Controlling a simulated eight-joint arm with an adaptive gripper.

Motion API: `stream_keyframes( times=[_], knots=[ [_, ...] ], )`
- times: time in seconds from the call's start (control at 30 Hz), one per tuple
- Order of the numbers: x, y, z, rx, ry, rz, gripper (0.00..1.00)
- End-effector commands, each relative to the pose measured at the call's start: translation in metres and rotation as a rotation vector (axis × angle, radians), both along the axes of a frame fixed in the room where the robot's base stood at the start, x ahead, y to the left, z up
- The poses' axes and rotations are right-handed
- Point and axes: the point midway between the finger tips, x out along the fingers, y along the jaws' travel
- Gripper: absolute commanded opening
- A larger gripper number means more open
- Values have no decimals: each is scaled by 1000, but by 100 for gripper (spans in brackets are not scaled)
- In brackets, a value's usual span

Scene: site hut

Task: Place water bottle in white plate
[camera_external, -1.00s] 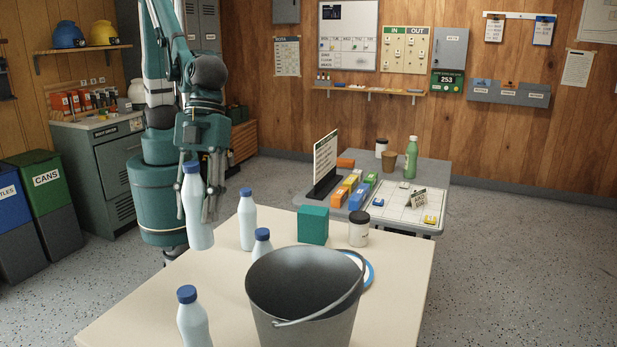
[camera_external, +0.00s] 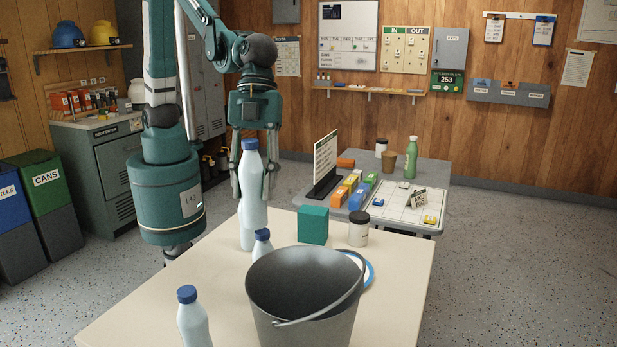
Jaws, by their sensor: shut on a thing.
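My gripper (camera_external: 253,190) is shut on a white water bottle (camera_external: 252,175) with a blue cap. It holds the bottle upright above the cream table, and the bottle overlaps another white bottle (camera_external: 247,241) standing behind it, of which only the lower part shows. A blue-rimmed round thing (camera_external: 370,272), which may be the white plate, lies right of the grey bucket. The bucket hides most of it, so I cannot see its middle. My gripper is to the left of it.
The grey bucket (camera_external: 285,310) stands at the table's front. Two more blue-capped bottles stand at front left (camera_external: 192,318) and beside the bucket (camera_external: 262,245). A teal box (camera_external: 313,225) and a dark-lidded jar (camera_external: 359,229) stand at the back. The table's left middle is clear.

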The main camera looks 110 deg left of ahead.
Motion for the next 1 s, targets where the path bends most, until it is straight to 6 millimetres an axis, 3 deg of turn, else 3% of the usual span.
stream_keyframes(
  times=[0.1, 0.5, 0.9, 1.0],
  knots=[
    [27, 23, 1, 0, 1, 34, 14],
    [104, 105, 0, 0, 1, 133, 14],
    [150, 167, -2, 0, 0, 197, 14],
    [154, 171, -12, 0, 0, 201, 14]
  ],
)
